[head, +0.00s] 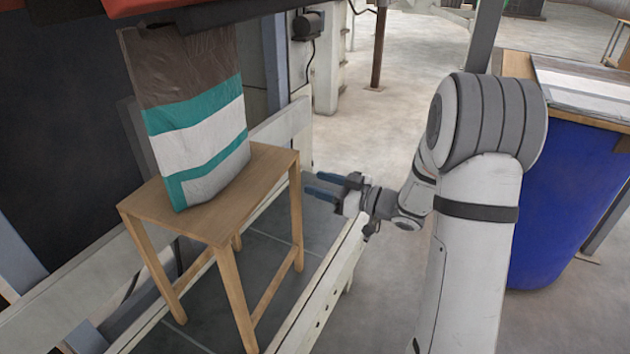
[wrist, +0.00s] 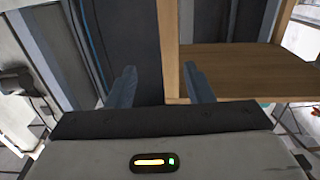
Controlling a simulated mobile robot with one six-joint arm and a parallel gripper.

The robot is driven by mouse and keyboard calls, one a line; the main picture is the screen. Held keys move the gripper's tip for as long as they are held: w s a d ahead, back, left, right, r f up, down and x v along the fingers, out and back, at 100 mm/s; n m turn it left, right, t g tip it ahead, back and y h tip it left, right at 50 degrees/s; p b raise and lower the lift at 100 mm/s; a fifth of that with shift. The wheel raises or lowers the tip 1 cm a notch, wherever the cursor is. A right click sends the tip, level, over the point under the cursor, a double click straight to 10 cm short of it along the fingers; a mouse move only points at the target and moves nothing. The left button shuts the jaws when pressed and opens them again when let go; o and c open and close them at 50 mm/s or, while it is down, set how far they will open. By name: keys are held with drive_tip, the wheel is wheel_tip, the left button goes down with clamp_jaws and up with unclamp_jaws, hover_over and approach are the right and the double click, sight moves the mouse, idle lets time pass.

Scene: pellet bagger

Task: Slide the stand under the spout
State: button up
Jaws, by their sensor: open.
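The stand (head: 262,172) is a light wooden table with slim legs, upright inside a low pale frame. A brown, white and teal bag (head: 190,115) is upright on its top, leaning slightly. The bag's upper edge meets a dark part (head: 215,14) at the top of the head view, which may be the spout; its opening is hidden. In the wrist view, a stand leg (wrist: 169,50) shows between the open fingers (wrist: 160,68), apparently beyond the tips; contact cannot be told.
A pale rail (head: 325,290) of the low frame runs below my gripper. A blue bin (head: 565,200) stands at the right with flat bags (head: 590,85) above it. A brown post (head: 378,50) stands behind. Open concrete floor (head: 385,125) lies between.

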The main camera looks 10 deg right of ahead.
drive_tip(key=shift+w, duration=0.1)
drive_tip(key=shift+c, duration=0.2)
drive_tip(key=w+d+r+m+t+h, duration=0.1)
drive_tip(key=w+d+m+t+h, duration=0.25)
drive_tip(key=h, duration=0.55)
drive_tip(key=s+d+m+g+h, duration=0.45)
drive_tip(key=s+d+h, duration=0.2)
drive_tip(key=s, duration=0.25)
drive_tip(key=s+a+f+m+g, duration=0.1)
drive_tip(key=s+g, duration=0.3)
drive_tip(key=s, duration=0.7)
drive_tip(key=s+a+f+m+g, duration=0.2)
drive_tip(key=s+a+g, duration=0.1)
drive_tip(key=s, duration=0.8)
drive_tip(key=shift+a+g, duration=0.4)
drive_tip(key=shift+s+f+y, duration=0.1)
drive_tip(key=shift+y, duration=0.15)
drive_tip(key=shift+c, duration=0.5)
